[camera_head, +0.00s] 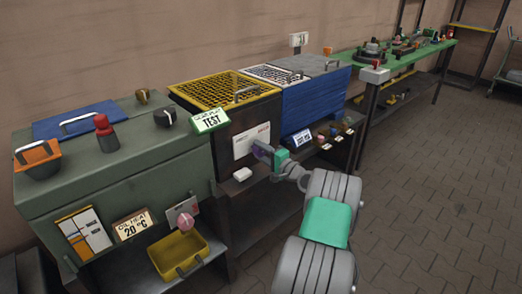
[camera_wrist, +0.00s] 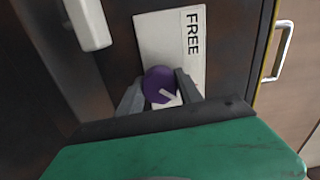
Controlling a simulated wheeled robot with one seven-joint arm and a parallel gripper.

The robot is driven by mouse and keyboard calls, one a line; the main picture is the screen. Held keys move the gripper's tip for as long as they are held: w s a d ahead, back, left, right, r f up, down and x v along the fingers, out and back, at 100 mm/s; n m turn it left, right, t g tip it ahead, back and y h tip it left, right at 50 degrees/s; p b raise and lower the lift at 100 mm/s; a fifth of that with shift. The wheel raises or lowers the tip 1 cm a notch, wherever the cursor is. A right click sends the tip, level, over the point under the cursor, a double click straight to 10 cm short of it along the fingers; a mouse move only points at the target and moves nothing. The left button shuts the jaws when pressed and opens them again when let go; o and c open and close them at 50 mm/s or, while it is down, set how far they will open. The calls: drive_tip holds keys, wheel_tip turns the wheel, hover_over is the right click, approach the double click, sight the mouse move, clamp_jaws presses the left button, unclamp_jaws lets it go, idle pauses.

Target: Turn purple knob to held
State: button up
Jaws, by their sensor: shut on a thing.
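The purple knob (camera_wrist: 157,82) sits on a white plate (camera_wrist: 175,45) in the wrist view. A white mark on the knob points to the lower right. The word FREE stands sideways along the plate's right side; other lettering on it is hidden. My gripper (camera_wrist: 158,92) is shut on the knob, one grey finger on each side. In the head view the plate (camera_head: 243,143) is on the dark front of the cabinet under the yellow grille, and my gripper (camera_head: 262,150) reaches it from the right.
A white block (camera_head: 242,174) juts out just below the plate; it shows at upper left in the wrist view (camera_wrist: 88,22). A metal handle (camera_wrist: 283,50) is at right there. The tiled floor (camera_head: 425,190) is clear.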

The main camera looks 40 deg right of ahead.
idle(0.3)
drive_tip(key=o, duration=1.4)
drive_tip(key=shift+c, duration=0.2)
drive_tip(key=shift+s, duration=0.1)
drive_tip(key=s+p, duration=0.1)
drive_tip(key=s, duration=0.6)
drive_tip(key=shift+s+d, duration=0.15)
drive_tip(key=shift+s, duration=0.2)
